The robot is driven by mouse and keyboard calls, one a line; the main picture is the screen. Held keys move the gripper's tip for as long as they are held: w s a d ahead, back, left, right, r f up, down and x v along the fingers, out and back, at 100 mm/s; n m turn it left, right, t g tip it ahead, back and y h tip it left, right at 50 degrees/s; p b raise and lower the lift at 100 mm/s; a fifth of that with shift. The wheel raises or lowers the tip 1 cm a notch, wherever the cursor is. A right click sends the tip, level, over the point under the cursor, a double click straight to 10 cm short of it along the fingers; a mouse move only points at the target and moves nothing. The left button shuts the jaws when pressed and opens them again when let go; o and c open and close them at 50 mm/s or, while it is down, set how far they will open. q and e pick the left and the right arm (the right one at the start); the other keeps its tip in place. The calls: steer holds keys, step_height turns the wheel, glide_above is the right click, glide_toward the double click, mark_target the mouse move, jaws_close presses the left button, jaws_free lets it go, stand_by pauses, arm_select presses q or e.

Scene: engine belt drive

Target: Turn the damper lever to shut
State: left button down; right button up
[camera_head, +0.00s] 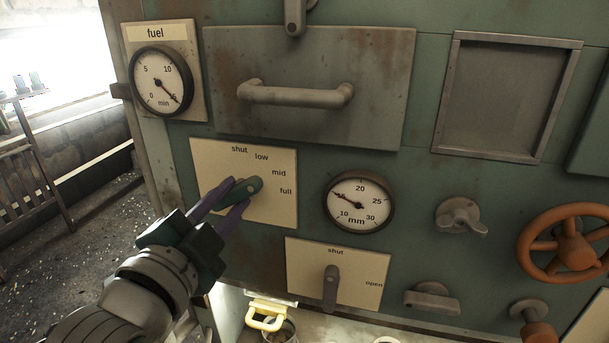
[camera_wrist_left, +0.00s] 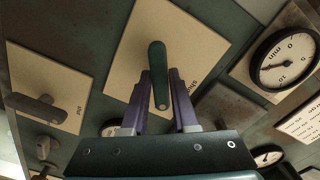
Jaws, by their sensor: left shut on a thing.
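A green lever (camera_head: 248,187) sits on a cream plate (camera_head: 276,213) marked shut, low, mid and full. Its rounded end lies toward the right, on the side of the mid and full marks, and its other end runs down-left between my fingers. My left gripper (camera_head: 236,194), with purple fingers, is shut on this lever. In the left wrist view the lever (camera_wrist_left: 157,60) stands between the two fingers (camera_wrist_left: 160,75). Part of the lever is hidden by the fingers. My right gripper is not in view.
Below, a grey lever (camera_head: 331,288) on a plate marked shut and open stands near shut. A gauge (camera_head: 358,202) in mm is to the right, beside a valve knob (camera_head: 460,216) and an orange handwheel (camera_head: 570,246). A drawer handle (camera_head: 295,95) juts out above.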

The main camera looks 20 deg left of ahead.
arm_select(q)
steer(key=n, duration=0.5)
steer(key=shift+n+p, duration=0.3)
steer(key=shift+n, duration=0.1)
steer(key=n, duration=0.5)
steer(key=shift+n, duration=0.3)
steer(key=c, duration=0.7)
jaws_free()
steer(key=shift+d, duration=0.1)
steer(key=shift+s+d, duration=0.15)
steer(key=shift+s, duration=2.35)
steer(key=shift+s+d, duration=0.1)
steer(key=shift+s, duration=2.35)
